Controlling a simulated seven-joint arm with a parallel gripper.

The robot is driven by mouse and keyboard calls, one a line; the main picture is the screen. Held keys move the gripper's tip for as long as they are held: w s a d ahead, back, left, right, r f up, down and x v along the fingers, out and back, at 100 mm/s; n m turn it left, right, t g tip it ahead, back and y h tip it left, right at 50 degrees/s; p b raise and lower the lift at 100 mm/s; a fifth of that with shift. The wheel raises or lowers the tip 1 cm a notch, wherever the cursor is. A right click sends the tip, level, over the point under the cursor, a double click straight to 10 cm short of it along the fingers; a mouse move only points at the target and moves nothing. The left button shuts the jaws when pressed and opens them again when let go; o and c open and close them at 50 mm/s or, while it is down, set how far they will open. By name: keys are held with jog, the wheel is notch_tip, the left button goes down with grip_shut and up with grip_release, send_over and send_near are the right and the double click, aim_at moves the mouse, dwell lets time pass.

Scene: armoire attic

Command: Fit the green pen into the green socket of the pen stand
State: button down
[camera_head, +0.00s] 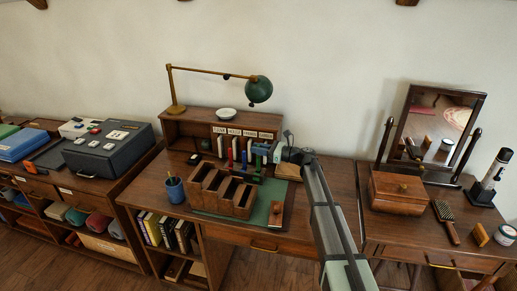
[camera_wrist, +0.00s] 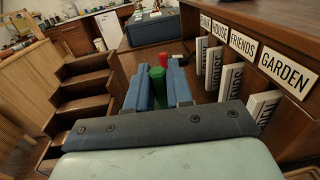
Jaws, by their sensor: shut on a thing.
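The green pen (camera_wrist: 157,88) stands between the two blue fingers of my gripper (camera_wrist: 160,88) in the wrist view, with its green top showing. The fingers are shut on it. A red pen top (camera_wrist: 163,59) shows just beyond it; in the head view the red pen (camera_head: 229,158) stands upright to the left of my gripper (camera_head: 262,153). The pen stand and its green socket are hard to make out. In the wrist view my gripper covers the area below the pen, so I cannot tell whether the pen's lower end is in a socket.
A wooden stepped organizer (camera_head: 206,184) stands in front and left of my gripper. A shelf with word labels (camera_wrist: 243,43) and upright white books (camera_wrist: 229,80) is close behind. A blue pen cup (camera_head: 175,190), a green lamp (camera_head: 259,89) and a small wooden block (camera_head: 276,214) are also on the desk.

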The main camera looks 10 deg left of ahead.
send_over(258, 170)
jog(key=shift+w+f, duration=0.2)
jog(key=shift+f, duration=0.85)
jog(key=shift+w+f, duration=0.2)
jog(key=shift+f, duration=0.8)
jog(key=c, duration=0.9)
grip_release()
jog(key=shift+c, duration=0.2)
jog(key=shift+d, duration=0.1)
jog(key=s+d, duration=0.1)
jog(key=d, duration=1.2)
jog(key=shift+d, duration=0.3)
jog(key=shift+s, duration=0.1)
